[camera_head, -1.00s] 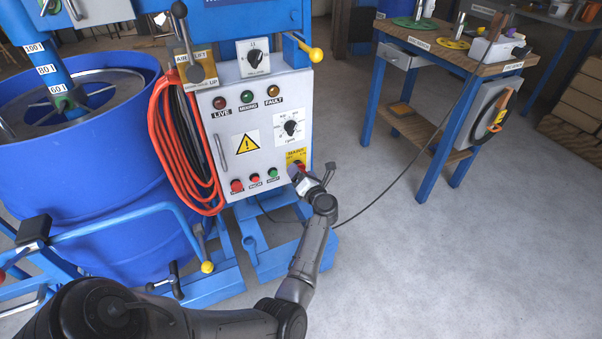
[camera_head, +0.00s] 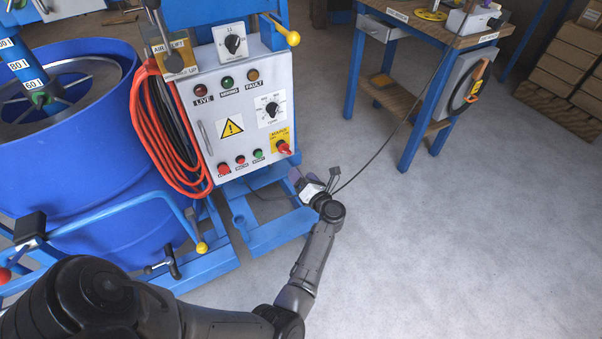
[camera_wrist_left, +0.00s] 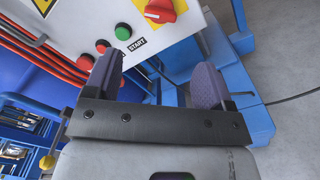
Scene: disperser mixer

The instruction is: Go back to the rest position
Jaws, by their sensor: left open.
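My left gripper (camera_head: 314,180) is in front of and below the lower right corner of the control panel (camera_head: 222,107), apart from it. In the left wrist view its two purple-grey fingers (camera_wrist_left: 156,82) are spread wide with nothing between them. The red rotary switch (camera_head: 283,147) on its yellow plate sits at the panel's lower right. It also shows in the left wrist view, above the gripper, with the green start button (camera_wrist_left: 123,31) to its left. My right gripper is in neither view.
A blue drum (camera_head: 75,160) stands at the left under the mixer. Orange cable loops (camera_head: 150,125) hang on the panel's left side. The blue base frame (camera_head: 265,230) and a black cable (camera_head: 375,160) are near the gripper. A workbench (camera_head: 440,33) stands back right. The floor at right is clear.

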